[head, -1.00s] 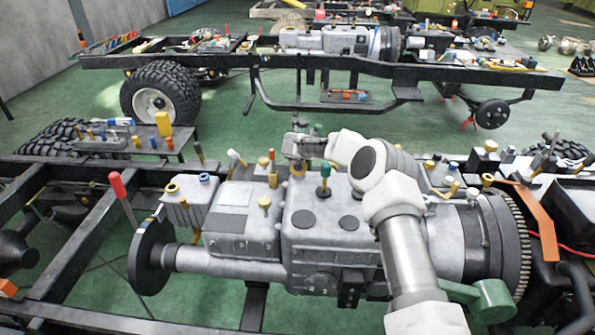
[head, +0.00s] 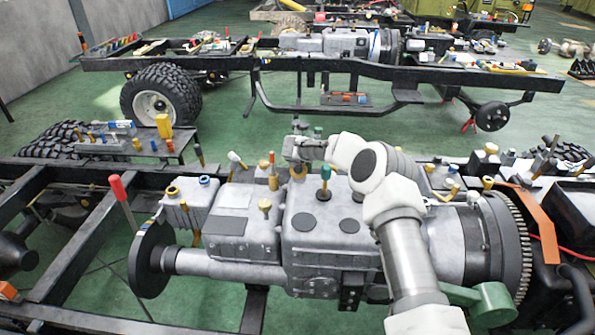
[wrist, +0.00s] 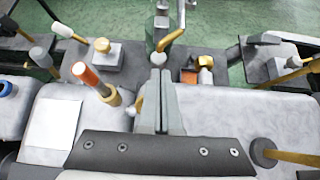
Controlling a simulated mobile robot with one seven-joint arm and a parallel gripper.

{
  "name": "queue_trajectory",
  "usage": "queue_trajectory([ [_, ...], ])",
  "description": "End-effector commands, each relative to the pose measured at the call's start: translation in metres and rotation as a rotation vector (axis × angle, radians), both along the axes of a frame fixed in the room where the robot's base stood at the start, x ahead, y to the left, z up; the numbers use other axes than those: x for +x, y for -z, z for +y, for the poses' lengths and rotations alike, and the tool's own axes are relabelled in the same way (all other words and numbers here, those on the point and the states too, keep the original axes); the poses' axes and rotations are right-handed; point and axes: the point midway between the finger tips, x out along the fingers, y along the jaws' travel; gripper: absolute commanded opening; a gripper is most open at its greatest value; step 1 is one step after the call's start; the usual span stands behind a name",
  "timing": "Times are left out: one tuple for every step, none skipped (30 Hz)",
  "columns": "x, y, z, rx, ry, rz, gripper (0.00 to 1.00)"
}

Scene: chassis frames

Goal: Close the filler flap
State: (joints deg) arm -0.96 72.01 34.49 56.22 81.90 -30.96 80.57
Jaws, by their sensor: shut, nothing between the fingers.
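My gripper (wrist: 158,105) is shut and empty, with its two fingers together, pointing down over the grey gearbox housing (wrist: 210,105). In the head view my gripper (head: 298,170) is above the back edge of that housing (head: 330,215). I cannot pick out the filler flap with certainty. A small grey fitting with an orange-brown inside and a gold knob (wrist: 204,64) is just right of my fingers in the wrist view, apart from them. Whether this is the filler is unclear. In the head view my arm and gripper partly hide that area.
An orange-tipped lever (wrist: 88,78) stands left of my fingers, and a gold-capped block (wrist: 103,52) is behind it. A gold rod with a dark base (wrist: 265,152) is at the lower right. A green-topped lever (head: 325,173) stands close to my gripper. Black chassis rails (head: 60,315) surround the housing.

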Motion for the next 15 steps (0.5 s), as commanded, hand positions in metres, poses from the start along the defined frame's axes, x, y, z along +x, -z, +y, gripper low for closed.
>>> queue_trajectory([
  [-0.001,-0.001,0.000,0.000,0.000,0.000,0.00],
  [-0.002,-0.002,0.000,-0.001,-0.001,0.000,0.00],
  [-0.003,-0.003,0.000,0.000,-0.001,-0.001,0.00],
  [-0.004,-0.005,0.000,0.000,-0.001,-0.002,0.00],
  [-0.006,-0.007,0.001,-0.001,-0.002,-0.002,0.00],
  [-0.009,-0.009,0.001,-0.001,-0.002,-0.002,0.00],
  [-0.011,-0.011,0.001,-0.001,-0.002,-0.002,0.00],
  [-0.014,-0.013,0.001,-0.002,-0.003,-0.002,0.00],
  [-0.018,-0.016,0.001,-0.001,-0.002,-0.002,0.00],
  [-0.021,-0.018,0.000,-0.002,-0.002,-0.001,0.00],
  [-0.024,-0.021,0.000,-0.002,-0.001,-0.002,0.00],
  [-0.029,-0.025,0.001,-0.002,-0.003,-0.002,0.00],
  [-0.032,-0.028,0.001,-0.002,-0.003,-0.002,0.00],
  [-0.036,-0.031,0.001,-0.001,-0.002,-0.002,0.00],
  [-0.041,-0.035,0.001,-0.002,-0.002,-0.003,0.00],
])
